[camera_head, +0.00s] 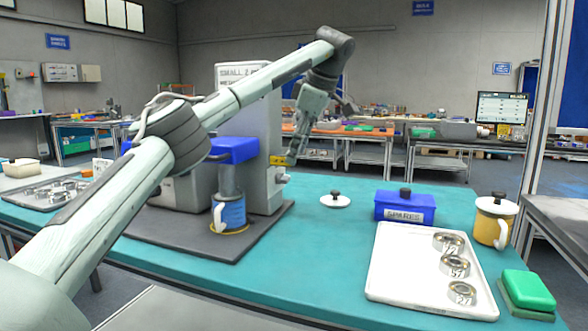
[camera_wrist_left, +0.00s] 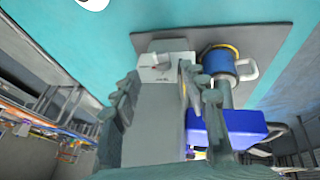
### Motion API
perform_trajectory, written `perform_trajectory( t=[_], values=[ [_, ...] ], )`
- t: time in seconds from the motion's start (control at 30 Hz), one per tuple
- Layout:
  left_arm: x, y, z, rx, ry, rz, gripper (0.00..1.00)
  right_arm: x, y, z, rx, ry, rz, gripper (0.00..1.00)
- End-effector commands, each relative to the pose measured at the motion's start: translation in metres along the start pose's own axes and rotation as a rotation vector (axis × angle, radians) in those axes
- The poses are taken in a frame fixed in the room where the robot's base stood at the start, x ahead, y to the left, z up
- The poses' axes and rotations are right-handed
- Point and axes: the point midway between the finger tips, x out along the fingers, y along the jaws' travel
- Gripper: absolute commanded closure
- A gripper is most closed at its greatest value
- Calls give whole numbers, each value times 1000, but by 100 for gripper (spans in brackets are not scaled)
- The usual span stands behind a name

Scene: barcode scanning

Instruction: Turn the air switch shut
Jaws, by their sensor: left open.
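The grey machine (camera_head: 262,125) stands on a dark base mat at the left of the teal table. On its right side are a yellow labelled piece (camera_head: 279,160) and a small light fitting with a knob (camera_head: 281,177), which looks like the air switch. My left gripper (camera_head: 294,152) points down beside these parts. In the left wrist view, my left gripper (camera_wrist_left: 162,92) is open, with its fingers apart and the grey machine body between them. A pale block with a small knob (camera_wrist_left: 158,59) shows beyond the fingertips. Contact with the switch cannot be made out.
A blue cylinder with a handle (camera_head: 230,214) sits under the machine's blue head (camera_head: 232,149). To the right are a white lid (camera_head: 335,201), a blue SPARES box (camera_head: 405,208), a yellow mug (camera_head: 493,222), a white tray (camera_head: 400,270) with rings and green pads (camera_head: 528,290).

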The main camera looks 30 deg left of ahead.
Motion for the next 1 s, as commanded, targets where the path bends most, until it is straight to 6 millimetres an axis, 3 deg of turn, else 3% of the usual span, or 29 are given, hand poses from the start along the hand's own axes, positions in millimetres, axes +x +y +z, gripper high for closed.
perform_trajectory(
  t=[0.2,0.4,0.77,1.0],
  values=[
    [37,-1,0,0,1,-3,56,-1,0,-1,1,1,0,69],
    [61,0,0,1,0,-1,56,0,0,1,-1,-1,0,69],
    [69,0,0,0,-1,0,56,2,0,1,-2,0,0,69],
    [69,0,0,0,0,0,84,2,0,1,-2,0,0,69]
  ],
)
